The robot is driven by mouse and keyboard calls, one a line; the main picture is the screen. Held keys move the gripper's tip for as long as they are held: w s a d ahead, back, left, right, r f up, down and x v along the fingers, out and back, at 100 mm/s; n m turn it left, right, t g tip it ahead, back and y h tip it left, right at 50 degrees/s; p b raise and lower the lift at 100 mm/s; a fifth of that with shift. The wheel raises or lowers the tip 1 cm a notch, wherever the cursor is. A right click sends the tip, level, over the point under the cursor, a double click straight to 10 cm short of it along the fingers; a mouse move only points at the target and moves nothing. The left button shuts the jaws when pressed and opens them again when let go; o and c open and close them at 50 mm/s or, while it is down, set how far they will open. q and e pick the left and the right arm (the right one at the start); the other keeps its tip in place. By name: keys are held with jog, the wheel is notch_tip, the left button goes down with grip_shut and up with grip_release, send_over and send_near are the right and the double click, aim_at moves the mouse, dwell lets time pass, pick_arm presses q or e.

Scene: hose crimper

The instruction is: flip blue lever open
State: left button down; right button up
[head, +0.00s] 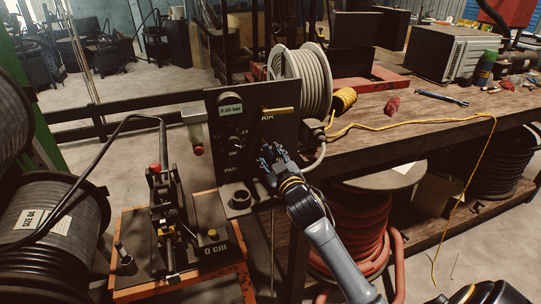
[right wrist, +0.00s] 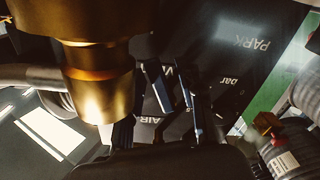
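The dark panel (head: 225,130) stands at the bench's left end, with a 0.00 bar readout and the words AIR and PARK. My right gripper (head: 268,156) is at the panel's lower right, close in front of it. In the right wrist view the gripper (right wrist: 175,95) has its fingers apart, with panel face showing between them. Narrow blue strips show there, but I cannot tell whether they are finger parts or the blue lever. In the head view the gripper covers this spot, and I cannot make out the lever. My left gripper is not in view.
A brass bar (head: 278,111) sticks out above my right gripper and looms large in the right wrist view (right wrist: 97,80). A hose reel (head: 302,80) stands behind the panel. The crimper (head: 168,215) is to the left. A yellow cord (head: 420,122) crosses the bench.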

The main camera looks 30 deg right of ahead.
grip_shut()
jog(key=m+p, duration=0.1)
jog(key=a+m+p, duration=0.1)
jog(key=m, duration=0.1)
jog(key=shift+w+p, duration=0.1)
jog(key=shift+p, duration=0.25)
jog(key=shift+a+f+m+p, duration=0.15)
jog(key=shift+m+p, duration=0.25)
jog(key=shift+m, duration=0.7)
jog(key=shift+o, duration=0.4)
grip_release()
jog(key=v, duration=1.2)
